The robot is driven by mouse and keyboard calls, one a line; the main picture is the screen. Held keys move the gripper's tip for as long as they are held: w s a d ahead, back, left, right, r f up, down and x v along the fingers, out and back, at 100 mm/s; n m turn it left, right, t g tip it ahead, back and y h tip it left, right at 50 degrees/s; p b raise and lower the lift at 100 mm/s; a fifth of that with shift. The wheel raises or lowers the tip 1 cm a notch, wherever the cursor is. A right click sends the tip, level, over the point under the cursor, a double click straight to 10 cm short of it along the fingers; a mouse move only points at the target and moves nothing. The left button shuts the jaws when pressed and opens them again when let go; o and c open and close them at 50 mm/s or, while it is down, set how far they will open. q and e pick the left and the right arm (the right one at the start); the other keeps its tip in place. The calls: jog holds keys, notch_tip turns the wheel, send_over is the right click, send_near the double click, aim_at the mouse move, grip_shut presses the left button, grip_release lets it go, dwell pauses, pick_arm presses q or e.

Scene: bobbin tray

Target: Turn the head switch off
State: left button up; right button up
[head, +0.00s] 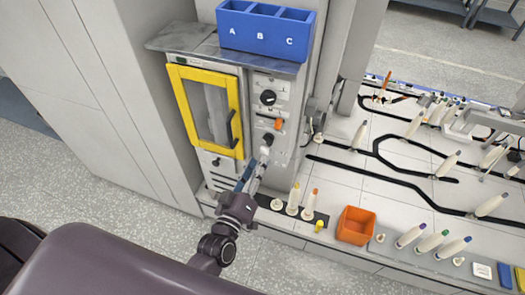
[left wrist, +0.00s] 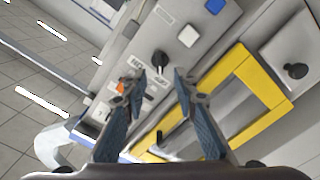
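The control panel (head: 286,85) right of the yellow-framed door holds a large black knob (head: 268,97), an orange switch (head: 279,124) and a lower dark knob (head: 267,137). The left wrist view shows the lower knob (left wrist: 160,62) just beyond and between my fingertips, with a gap. The label beside it is too small to read surely, so I cannot confirm which control is the head switch. The orange switch (left wrist: 121,87) is left of it there. My left gripper (head: 256,164) is open and empty, just below the knob. My right gripper is out of view.
The yellow door (head: 237,118) with its dark handle stands beside the panel. A blue A-B-C bin (head: 262,48) sits on top. Several bobbins, an orange box (head: 356,225) and a white worktable with black tracks are to the right. Open floor lies in front.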

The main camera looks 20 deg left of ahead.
pick_arm(q)
jog(key=s, duration=0.3)
jog(key=shift+s, duration=0.35)
jog(key=shift+a, duration=0.1)
jog(key=s+d+f+m+g+h, duration=0.1)
jog(key=s+f+m+g, duration=0.3)
jog(key=f, duration=1)
jog(key=s+f+m+g, duration=0.2)
jog(key=s+f+g, duration=0.35)
jog(key=f, duration=0.95)
jog(key=s+a+f+m+g, duration=0.1)
jog(key=s+a+f+g, duration=0.1)
jog(key=s+f, duration=0.4)
jog(key=s+a+f+m+g+y, duration=0.1)
jog(key=s+f, duration=0.5)
jog(key=s, duration=0.7)
jog(key=s+a+f+m+g, duration=0.2)
jog(key=s+a+f+g, duration=0.2)
jog(key=s, duration=0.6)
jog(key=shift+s+f+y, duration=0.3)
jog(key=shift+f, duration=0.6)
